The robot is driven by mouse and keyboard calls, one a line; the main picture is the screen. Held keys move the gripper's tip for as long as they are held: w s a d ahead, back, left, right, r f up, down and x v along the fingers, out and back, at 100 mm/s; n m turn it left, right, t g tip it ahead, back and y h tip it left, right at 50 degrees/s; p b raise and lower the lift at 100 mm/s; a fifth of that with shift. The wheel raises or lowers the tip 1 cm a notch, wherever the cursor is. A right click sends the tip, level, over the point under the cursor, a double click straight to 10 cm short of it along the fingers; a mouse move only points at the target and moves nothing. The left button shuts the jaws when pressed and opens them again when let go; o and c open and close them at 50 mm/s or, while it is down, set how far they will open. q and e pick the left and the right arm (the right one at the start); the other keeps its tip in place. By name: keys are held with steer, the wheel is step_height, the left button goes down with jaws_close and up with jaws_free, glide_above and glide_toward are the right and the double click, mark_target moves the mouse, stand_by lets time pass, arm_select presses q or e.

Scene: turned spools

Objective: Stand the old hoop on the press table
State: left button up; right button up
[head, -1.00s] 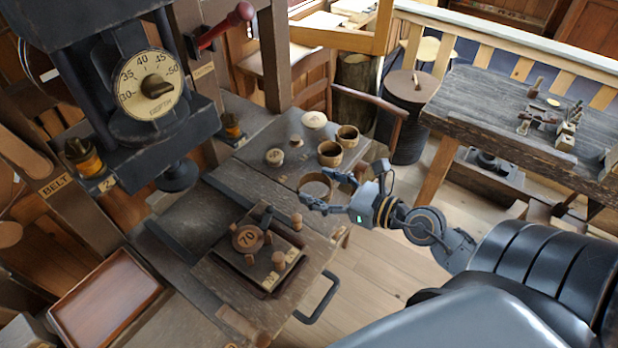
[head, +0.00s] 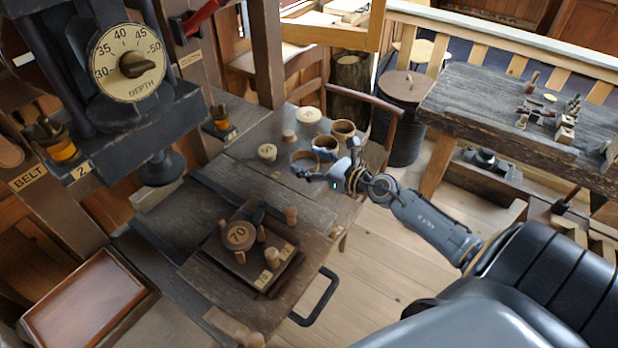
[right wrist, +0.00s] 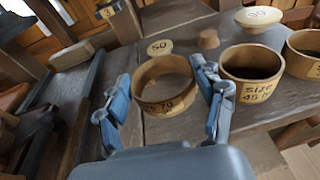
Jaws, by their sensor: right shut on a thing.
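My right gripper (head: 312,165) is shut on a brown wooden hoop (head: 303,158), with a finger on either side of it. In the right wrist view the hoop (right wrist: 164,85) is upright between the two blue-grey fingers (right wrist: 165,97), its open top facing up. My left gripper is not in view.
Two other hoops stand close by: one marked "SIZE 45" (right wrist: 250,75) and another (head: 343,130). A "50" disc (head: 267,152) lies behind the held hoop. The press head (head: 160,168) hangs at left.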

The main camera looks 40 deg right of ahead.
steer(key=shift+w+d+f, duration=0.15)
steer(key=shift+w+f, duration=0.05)
steer(key=shift+f, duration=0.15)
steer(key=shift+w+d+f+b, duration=0.1)
steer(key=shift+w+f+b, duration=0.1)
steer(key=shift+f+b, duration=0.8)
steer(key=shift+f, duration=0.7)
steer(key=shift+p, duration=0.3)
steer(key=shift+f, duration=0.2)
steer(key=o, duration=0.7)
steer(key=shift+r, duration=0.15)
